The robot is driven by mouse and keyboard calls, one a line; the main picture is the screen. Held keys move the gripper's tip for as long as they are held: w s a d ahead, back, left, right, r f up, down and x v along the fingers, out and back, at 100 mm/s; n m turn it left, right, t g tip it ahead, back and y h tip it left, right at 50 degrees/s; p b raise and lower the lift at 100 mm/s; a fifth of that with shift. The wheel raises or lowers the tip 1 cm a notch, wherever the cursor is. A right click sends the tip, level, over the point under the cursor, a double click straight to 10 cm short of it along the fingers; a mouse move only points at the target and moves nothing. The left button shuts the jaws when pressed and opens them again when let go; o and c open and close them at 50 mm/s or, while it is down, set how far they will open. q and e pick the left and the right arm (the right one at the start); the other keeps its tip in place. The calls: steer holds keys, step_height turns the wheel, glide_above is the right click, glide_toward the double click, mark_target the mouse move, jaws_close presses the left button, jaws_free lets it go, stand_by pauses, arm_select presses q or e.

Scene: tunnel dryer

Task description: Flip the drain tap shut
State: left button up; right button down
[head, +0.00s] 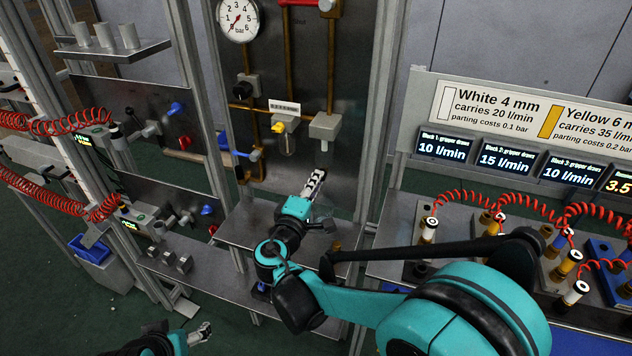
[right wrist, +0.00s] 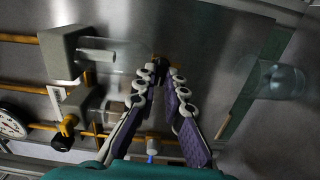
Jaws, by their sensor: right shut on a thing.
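My right gripper (head: 315,182) is raised in front of the metal panel, below a grey block (head: 325,125). In the right wrist view its two fingers (right wrist: 160,75) close in on a small dark piece (right wrist: 160,63). This piece sits at the end of a clear bowl that runs from the grey block (right wrist: 62,52). It may be the drain tap, but the fingertips hide most of it and its lever position cannot be told. My left gripper (head: 200,333) is low at the bottom of the head view, away from the panel, its jaws too small to judge.
A pressure gauge (head: 238,18), a regulator block with a yellow knob (head: 278,127) and a blue-levered valve (head: 238,153) are on the panel. A clear cup (right wrist: 275,80) shows close to the gripper. A bench with red coiled hoses (head: 508,200) stands to the right.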

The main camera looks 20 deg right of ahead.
steer(key=shift+n, duration=0.5)
steer(key=c, duration=1.6)
jaws_free()
steer(key=shift+s, duration=0.1)
steer(key=v, duration=1.2)
